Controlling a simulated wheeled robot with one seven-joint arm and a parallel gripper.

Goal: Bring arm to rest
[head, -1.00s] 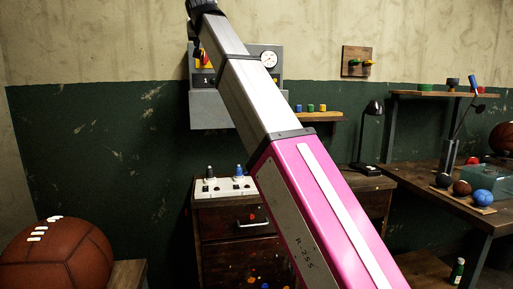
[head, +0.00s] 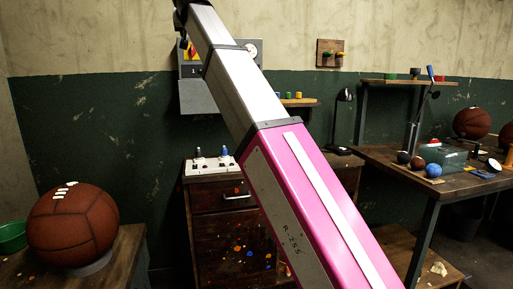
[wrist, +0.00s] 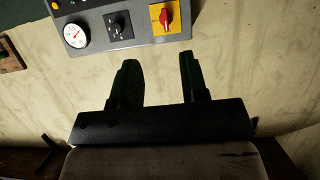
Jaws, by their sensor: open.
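My gripper (wrist: 160,82) shows in the wrist view with its two dark fingers spread apart and nothing between them. Beyond the fingertips is a grey control panel (wrist: 95,42), upside down in that view, with a gauge, a black knob and a red switch on a yellow plate. In the head view my pink and silver arm reaches up and to the left across the picture. Its far end is at the top edge, so the fingers are not clear there. The arm covers part of the wall panel (head: 196,98).
A stitched brown leather ball (head: 72,228) sits on a wooden surface at left, beside a green bowl (head: 12,237). A drawer cabinet (head: 220,198) stands behind my arm. At right, a workbench (head: 395,184) holds small balls, a clear box (head: 444,157) and a larger ball (head: 472,123).

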